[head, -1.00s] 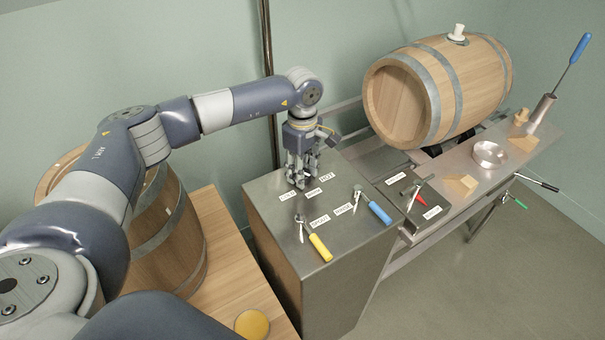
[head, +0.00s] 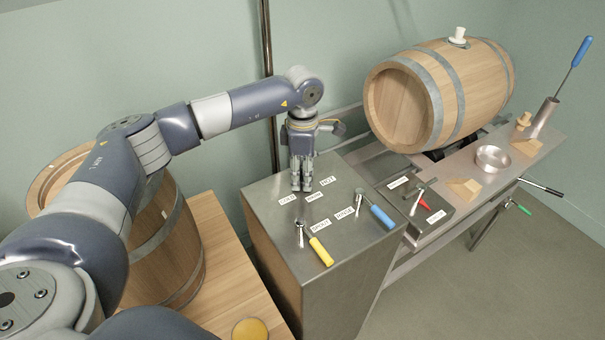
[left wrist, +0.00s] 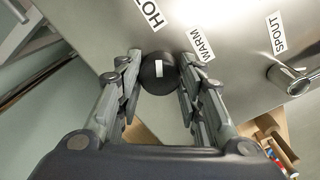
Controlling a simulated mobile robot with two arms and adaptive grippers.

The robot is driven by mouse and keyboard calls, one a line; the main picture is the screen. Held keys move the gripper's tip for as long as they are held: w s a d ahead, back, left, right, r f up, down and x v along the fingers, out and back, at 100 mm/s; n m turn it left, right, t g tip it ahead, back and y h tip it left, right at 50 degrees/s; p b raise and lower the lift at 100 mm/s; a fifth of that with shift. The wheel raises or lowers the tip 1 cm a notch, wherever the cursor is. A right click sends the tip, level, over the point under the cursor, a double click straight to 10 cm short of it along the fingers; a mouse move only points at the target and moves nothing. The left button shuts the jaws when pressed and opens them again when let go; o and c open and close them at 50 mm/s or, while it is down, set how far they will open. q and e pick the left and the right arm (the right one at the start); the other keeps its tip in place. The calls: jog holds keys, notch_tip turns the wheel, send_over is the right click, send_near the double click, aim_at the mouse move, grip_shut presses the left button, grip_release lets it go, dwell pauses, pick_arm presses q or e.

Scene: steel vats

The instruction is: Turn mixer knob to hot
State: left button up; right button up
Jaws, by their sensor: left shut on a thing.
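The mixer knob (left wrist: 158,73) is black and round with a short white mark on its face. It sits between the fingers of my left gripper (left wrist: 157,85) in the left wrist view. The mark runs roughly up the picture, towards the HOT label (left wrist: 150,12); the WARM label (left wrist: 200,43) lies to its right. In the head view my left gripper (head: 302,188) points down onto the steel cabinet top, shut on the knob, which it hides there. The COLD label (head: 287,199) shows left of the fingers. My right gripper is not in view.
On the cabinet (head: 285,235), a yellow-handled lever (head: 320,250) and a blue-handled lever (head: 380,215) stand in front of the gripper. A barrel (head: 400,105) lies on a rack behind right. Another barrel (head: 165,240) stands at the left.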

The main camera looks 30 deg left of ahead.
pick_arm(q)
jog(key=shift+r, duration=0.1)
jog(key=o, duration=1.1)
notch_tip(320, 180, up, 12)
dwell(0.4)
